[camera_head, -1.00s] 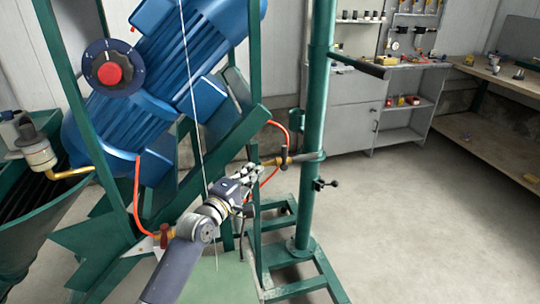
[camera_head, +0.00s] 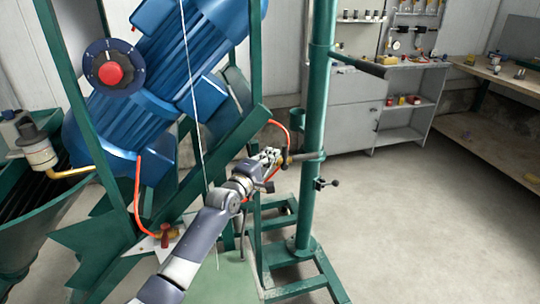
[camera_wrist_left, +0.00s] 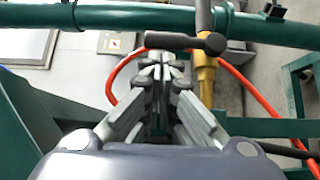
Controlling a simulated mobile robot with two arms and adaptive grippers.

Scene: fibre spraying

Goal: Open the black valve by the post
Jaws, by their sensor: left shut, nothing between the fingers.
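The black valve handle (camera_wrist_left: 186,41) is a dark bar that lies across the brass fitting (camera_wrist_left: 206,75) by the green post (camera_wrist_left: 268,27) in the left wrist view. In the head view the valve (camera_head: 285,158) is small and partly covered by my gripper. My left gripper (camera_head: 274,155) is shut and empty, right beside the valve on its left. In the left wrist view its fingertips (camera_wrist_left: 162,60) are just below the left half of the handle; I cannot tell whether they touch it. My right gripper is not in view.
An orange hose (camera_head: 276,123) loops close to the valve. A dark clamp knob (camera_head: 325,184) sticks out lower on the post. A red-handled valve (camera_head: 165,236) and a large blue motor (camera_head: 160,80) are to the left. The floor (camera_head: 410,220) right of the post is clear.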

